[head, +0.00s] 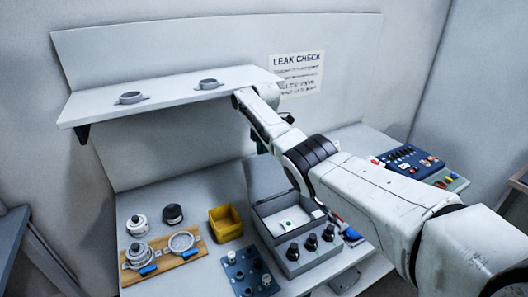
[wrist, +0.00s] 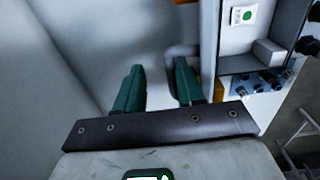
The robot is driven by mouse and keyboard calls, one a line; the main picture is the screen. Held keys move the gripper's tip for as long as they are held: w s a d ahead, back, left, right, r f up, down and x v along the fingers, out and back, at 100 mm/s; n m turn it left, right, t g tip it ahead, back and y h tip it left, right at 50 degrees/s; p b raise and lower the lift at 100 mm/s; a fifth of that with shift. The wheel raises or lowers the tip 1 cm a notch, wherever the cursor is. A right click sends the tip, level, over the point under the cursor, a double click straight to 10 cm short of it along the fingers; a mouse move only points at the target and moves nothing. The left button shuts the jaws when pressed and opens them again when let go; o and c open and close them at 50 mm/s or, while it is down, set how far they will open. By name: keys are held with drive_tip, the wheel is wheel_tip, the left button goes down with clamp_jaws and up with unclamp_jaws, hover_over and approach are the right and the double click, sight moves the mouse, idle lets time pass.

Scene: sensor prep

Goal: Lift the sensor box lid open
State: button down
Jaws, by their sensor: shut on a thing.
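The sensor box (head: 264,229) stands open on the bench in the head view, with a pale insert bearing a green dot inside. Its grey lid (head: 266,178) appears raised, standing steeply at the back of the box. In the wrist view the green fingers of my gripper (wrist: 158,82) are at the lid (wrist: 150,35), beside a grey handle-like loop (wrist: 178,50). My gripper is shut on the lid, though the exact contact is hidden. The open box (wrist: 226,50) shows at right there. In the head view my arm hides most of the gripper.
A shelf (head: 170,97) with two ring parts overhangs the back. A yellow bin (head: 225,223), a wooden tray (head: 208,243) of fittings and a blue block (head: 250,272) of knobs stand left of the box. A blue control panel (head: 408,160) lies at right.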

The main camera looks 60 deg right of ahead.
drive_tip(key=shift+w+f, duration=0.3)
drive_tip(key=shift+f, duration=0.1)
drive_tip(key=c, duration=1.2)
unclamp_jaws()
drive_tip(key=shift+w+d+f, duration=0.1)
drive_tip(key=shift+f, duration=0.05)
wheel_tip(320, 180, up, 9)
drive_tip(key=shift+s+f, duration=0.2)
